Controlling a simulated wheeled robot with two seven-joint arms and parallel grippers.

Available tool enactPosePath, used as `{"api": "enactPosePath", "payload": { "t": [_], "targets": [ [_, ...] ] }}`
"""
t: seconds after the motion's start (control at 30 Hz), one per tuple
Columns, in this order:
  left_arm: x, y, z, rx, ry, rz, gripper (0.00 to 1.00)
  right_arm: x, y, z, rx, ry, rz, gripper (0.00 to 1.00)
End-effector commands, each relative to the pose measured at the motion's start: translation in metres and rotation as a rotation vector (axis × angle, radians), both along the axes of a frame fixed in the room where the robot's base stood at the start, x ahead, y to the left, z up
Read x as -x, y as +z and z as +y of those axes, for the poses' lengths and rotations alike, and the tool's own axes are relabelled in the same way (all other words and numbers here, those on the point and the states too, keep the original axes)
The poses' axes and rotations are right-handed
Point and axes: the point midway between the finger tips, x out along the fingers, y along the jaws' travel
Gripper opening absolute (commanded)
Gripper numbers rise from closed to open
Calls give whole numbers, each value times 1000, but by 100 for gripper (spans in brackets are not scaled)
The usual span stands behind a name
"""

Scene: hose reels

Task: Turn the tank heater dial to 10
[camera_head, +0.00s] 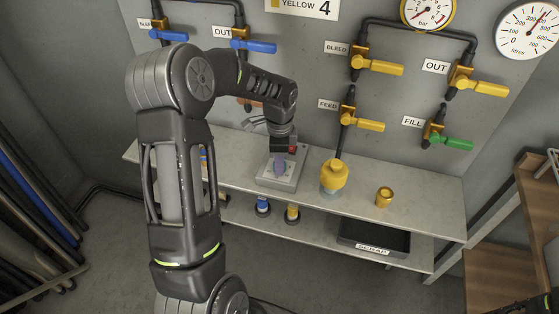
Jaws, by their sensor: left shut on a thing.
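A grey box, which looks like the tank heater (290,183), sits on the upper shelf against the wall. A small purple-blue piece, probably its dial (280,166), shows on its top. My left gripper (281,156) points down over the box and is shut on the dial. The gripper hides much of the dial, and I cannot read its numbers or setting. A small red spot (293,150) shows beside the gripper.
Yellow valve handles (380,67), a green one (457,143) and blue ones (255,46) stick out from the wall. A black scrap tray (390,238) is below.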

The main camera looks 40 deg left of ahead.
Motion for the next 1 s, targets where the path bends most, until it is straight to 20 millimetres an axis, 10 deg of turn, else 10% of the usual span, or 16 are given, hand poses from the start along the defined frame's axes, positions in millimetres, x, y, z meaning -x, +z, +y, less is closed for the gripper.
{"api": "enactPosePath", "payload": {
  "t": [0.23, 0.27, 0.5, 1.0],
  "targets": [
    [-1, 1, 0, 0, 1, -2, 0, 0, 0, 0, 0, 0, 0, 36],
    [-1, 1, 0, 0, 1, -2, 35, 0, 0, 0, 0, 0, 0, 36],
    [0, 0, 0, 0, 1, -1, 55, 0, 0, 0, 0, 0, 0, 36],
    [-1, 20, 1, -1, 3, -4, 55, 0, -3, 0, 0, 0, 0, 36]
  ]
}}
